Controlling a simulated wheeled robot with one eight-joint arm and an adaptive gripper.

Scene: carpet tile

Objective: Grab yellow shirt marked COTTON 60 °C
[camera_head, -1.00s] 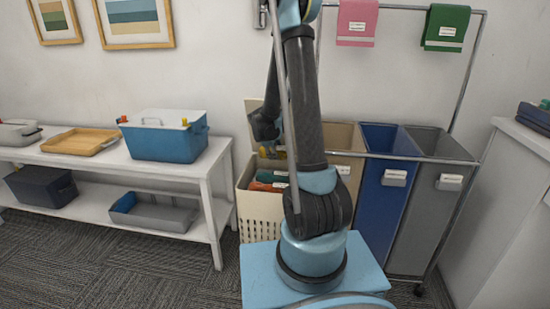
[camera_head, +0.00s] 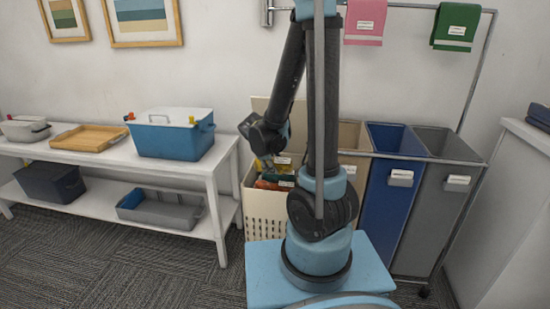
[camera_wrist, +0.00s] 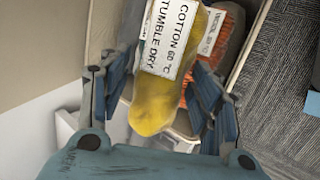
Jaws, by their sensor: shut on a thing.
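The yellow shirt (camera_wrist: 158,107) is a bundled cloth in the wrist view, with a white label reading "COTTON 60 °C" and "TUMBLE DRY". My gripper (camera_wrist: 167,82) is shut on it, with blue-grey fingers on both sides. In the head view my gripper (camera_head: 266,160) points down into the cream hamper (camera_head: 264,220), and a bit of yellow shows there. I cannot tell whether the shirt is clear of the other laundry. An orange-red garment (camera_wrist: 226,42) with a partly readable label lies beside it in the wrist view.
A blue bin (camera_head: 388,215) and a grey bin (camera_head: 438,210) stand right of the hamper. A white shelf (camera_head: 215,170) with a blue tub (camera_head: 170,140) stands at left. Pink (camera_head: 365,20) and green (camera_head: 456,25) cloths hang on the rail above.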

